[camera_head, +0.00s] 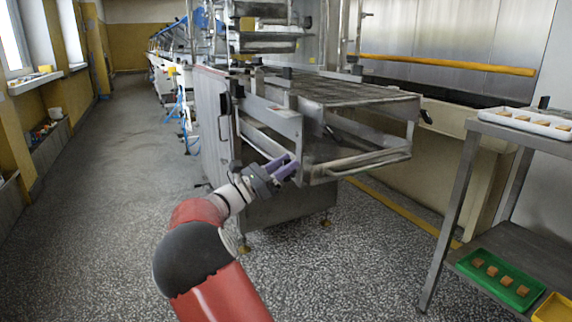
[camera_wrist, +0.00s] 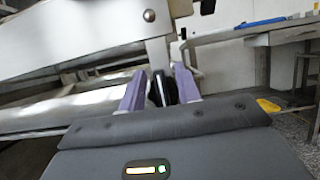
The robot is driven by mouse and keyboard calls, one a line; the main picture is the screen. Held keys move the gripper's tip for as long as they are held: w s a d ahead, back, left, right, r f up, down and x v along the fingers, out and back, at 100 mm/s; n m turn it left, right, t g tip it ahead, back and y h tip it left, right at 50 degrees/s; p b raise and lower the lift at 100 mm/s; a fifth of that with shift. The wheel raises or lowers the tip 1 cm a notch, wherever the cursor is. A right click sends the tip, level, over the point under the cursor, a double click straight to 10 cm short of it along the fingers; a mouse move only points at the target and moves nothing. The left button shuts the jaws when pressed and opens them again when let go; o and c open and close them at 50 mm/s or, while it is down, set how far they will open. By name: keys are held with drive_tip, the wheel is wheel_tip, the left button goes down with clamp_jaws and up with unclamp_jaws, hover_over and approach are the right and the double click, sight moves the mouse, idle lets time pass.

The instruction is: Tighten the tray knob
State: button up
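The tray knob (camera_wrist: 160,88) looks like a dark piece with a lighter middle at the end of the machine's metal frame in the wrist view. My gripper (camera_wrist: 160,82) has its two purple fingers apart, one on each side of it. The fingers sit very close to its sides; I cannot tell whether they press on it. In the head view my gripper (camera_head: 284,167) is at the lower front corner of the tray frame (camera_head: 366,163), and the knob is hidden there.
The steel machine with its mesh deck (camera_head: 345,92) stands in front of me. A steel trolley (camera_head: 440,225) on the right bears a white tray (camera_head: 528,121) and a green tray (camera_head: 510,294) with small brown pieces. The floor on the left (camera_head: 125,170) is clear.

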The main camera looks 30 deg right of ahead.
drive_tip(key=shift+d+r, duration=0.1)
drive_tip(key=shift+d, duration=0.2)
drive_tip(key=shift+c, duration=0.2)
clamp_jaws()
